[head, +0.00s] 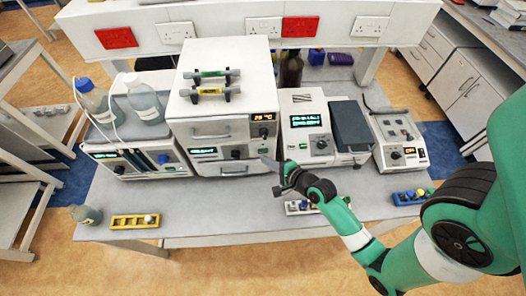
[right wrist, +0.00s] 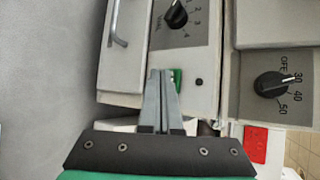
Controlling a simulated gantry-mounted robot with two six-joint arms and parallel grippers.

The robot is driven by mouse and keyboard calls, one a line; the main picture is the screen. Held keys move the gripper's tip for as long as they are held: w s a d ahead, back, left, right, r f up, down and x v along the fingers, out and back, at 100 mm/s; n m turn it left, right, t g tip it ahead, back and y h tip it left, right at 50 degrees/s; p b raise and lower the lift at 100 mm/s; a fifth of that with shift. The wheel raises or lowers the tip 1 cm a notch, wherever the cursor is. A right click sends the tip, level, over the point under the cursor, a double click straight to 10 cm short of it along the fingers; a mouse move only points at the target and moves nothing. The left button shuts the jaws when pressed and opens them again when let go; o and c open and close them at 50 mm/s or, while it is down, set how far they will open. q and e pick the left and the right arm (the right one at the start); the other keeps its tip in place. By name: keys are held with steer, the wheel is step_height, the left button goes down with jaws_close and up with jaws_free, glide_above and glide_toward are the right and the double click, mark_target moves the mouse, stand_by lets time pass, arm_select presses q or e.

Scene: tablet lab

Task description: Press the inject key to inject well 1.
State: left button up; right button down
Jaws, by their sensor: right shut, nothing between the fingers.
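The sampler (head: 205,153) is the lower white unit of the middle stack, with a teal display, a drawer handle and a black dial. In the right wrist view its panel shows the numbered dial (right wrist: 177,14) and a small green key (right wrist: 176,80), which I take as the inject key. My right gripper (head: 266,160) is shut and empty in front of the panel's right end. In the right wrist view its fingertips (right wrist: 160,72) overlap the green key's edge and partly hide it. I cannot tell whether they touch it. My left gripper is not in view.
The oven (head: 222,85) sits on the sampler, its temperature dial (right wrist: 271,85) near the fingers. A white unit with a dark lid (head: 350,125) stands to the right. A yellow rack (head: 134,221) and a blue rack (head: 408,197) lie along the front edge.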

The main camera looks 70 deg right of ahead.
steer(key=shift+d, duration=0.1)
stand_by(0.3)
steer(key=shift+w+d, duration=0.15)
steer(key=shift+d, duration=0.15)
steer(key=shift+w+d, duration=0.15)
steer(key=shift+d, duration=0.2)
stand_by(0.5)
stand_by(0.4)
steer(key=shift+s+a+p, duration=0.3)
steer(key=shift+a+p, duration=0.4)
